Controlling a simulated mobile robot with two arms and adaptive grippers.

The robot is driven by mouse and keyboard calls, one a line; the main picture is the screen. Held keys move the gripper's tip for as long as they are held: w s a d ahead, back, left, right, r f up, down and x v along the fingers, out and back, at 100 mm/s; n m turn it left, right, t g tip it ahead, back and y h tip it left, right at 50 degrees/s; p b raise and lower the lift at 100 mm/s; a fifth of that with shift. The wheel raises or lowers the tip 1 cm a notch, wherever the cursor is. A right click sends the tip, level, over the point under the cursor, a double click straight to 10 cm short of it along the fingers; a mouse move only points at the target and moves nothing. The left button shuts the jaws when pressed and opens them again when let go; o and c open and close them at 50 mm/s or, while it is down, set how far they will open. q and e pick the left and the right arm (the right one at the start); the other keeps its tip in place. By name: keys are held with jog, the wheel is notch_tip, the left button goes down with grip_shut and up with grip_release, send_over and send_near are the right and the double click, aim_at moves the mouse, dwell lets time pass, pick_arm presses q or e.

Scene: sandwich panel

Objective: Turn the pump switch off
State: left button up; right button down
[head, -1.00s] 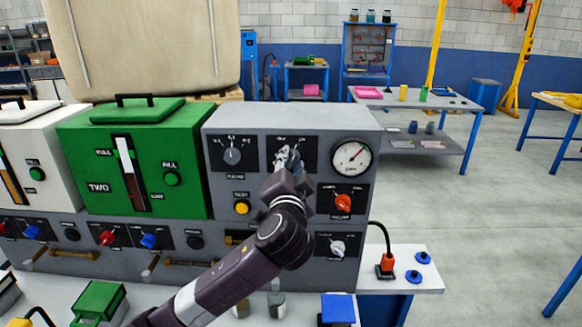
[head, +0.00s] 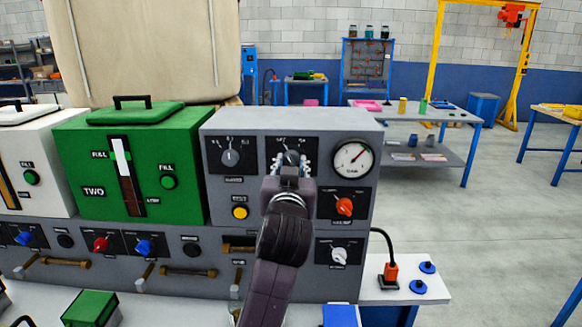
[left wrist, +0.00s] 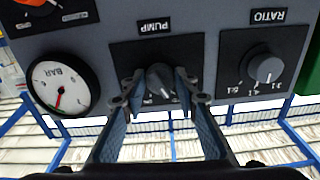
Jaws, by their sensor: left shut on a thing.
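The pump switch (head: 291,157) is a grey knob on a black plate at the top middle of the grey control panel (head: 222,120). It also shows in the left wrist view (left wrist: 160,78), where the panel appears upside down under the label PUMP. My left gripper (head: 291,164) is at the switch, with a finger on each side of the knob, shut on it. In the left wrist view the fingers (left wrist: 157,92) flank the knob. The gripper hides part of the knob in the head view, and I cannot clearly tell its pointer's setting. My right gripper is not in view.
The ratio knob (head: 230,157) is left of the switch and the round bar gauge (head: 352,158) right of it. Below the gauge are a red knob (head: 344,206) and a white knob (head: 339,254). A green tank (head: 188,150) stands at the left.

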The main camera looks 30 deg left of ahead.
pick_arm(q)
jog(key=shift+n, duration=0.4)
jog(key=o, duration=1.1)
jog(key=shift+c, duration=0.2)
jog(key=shift+o, duration=0.5)
jog(key=shift+s, duration=0.1)
jog(key=v, duration=0.7)
jog(key=shift+s+d, duration=0.2)
